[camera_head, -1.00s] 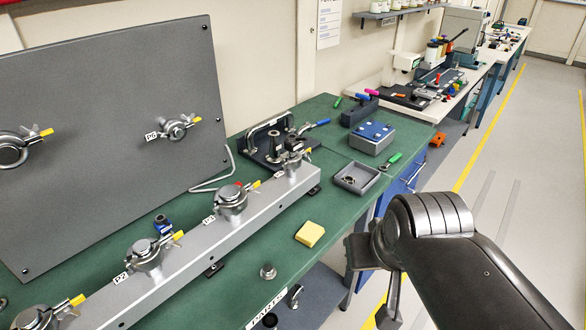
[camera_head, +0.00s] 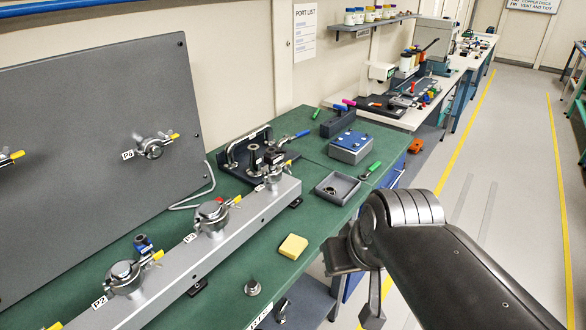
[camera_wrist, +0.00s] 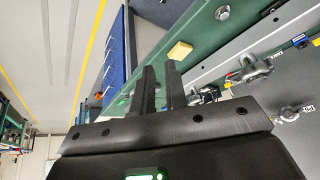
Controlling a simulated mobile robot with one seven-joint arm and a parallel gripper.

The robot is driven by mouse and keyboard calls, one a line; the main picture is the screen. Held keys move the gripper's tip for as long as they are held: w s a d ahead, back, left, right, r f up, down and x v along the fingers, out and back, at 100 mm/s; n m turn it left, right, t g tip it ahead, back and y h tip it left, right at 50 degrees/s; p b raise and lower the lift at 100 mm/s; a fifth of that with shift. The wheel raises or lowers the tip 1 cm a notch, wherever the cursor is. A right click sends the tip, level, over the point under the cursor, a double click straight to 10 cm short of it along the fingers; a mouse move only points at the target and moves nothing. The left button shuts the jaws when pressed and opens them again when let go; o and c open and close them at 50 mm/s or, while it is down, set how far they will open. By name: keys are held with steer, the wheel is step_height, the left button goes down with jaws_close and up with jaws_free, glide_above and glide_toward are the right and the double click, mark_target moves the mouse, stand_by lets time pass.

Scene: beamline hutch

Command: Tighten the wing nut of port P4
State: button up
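Several clamped ports with yellow-tipped wing nuts sit along a grey rail (camera_head: 160,290) on the green bench. The labels P2 and P3 are readable. The clamp at the rail's far end (camera_head: 273,172) follows P3; its label is too small to read, so I take it as P4 by position. It shows partly in the wrist view (camera_wrist: 207,95), beside and beyond my fingers. My gripper (camera_wrist: 158,72) is empty, with a narrow gap between its fingers. It hangs to the right of the bench's front edge, apart from all ports. In the head view its fingertips are unclear.
A yellow block (camera_head: 293,247) and a small metal fitting (camera_head: 252,287) lie on the bench before the rail. A grey tray (camera_head: 338,188), a blue-topped box (camera_head: 350,147) and a green-handled tool (camera_head: 371,170) lie further back. A grey panel (camera_head: 80,200) stands behind the rail. The floor at right is clear.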

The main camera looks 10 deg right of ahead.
steer(key=w+a+n+g+y, duration=0.1)
steer(key=w+a+n+y, duration=0.25)
steer(key=w, duration=0.55)
steer(key=n+t+y, duration=0.5)
glide_toward(288, 168)
steer(key=x, duration=0.7)
steer(key=shift+r, duration=0.25)
steer(key=shift+w+y, duration=0.15)
steer(key=shift+y, duration=0.1)
jaws_close()
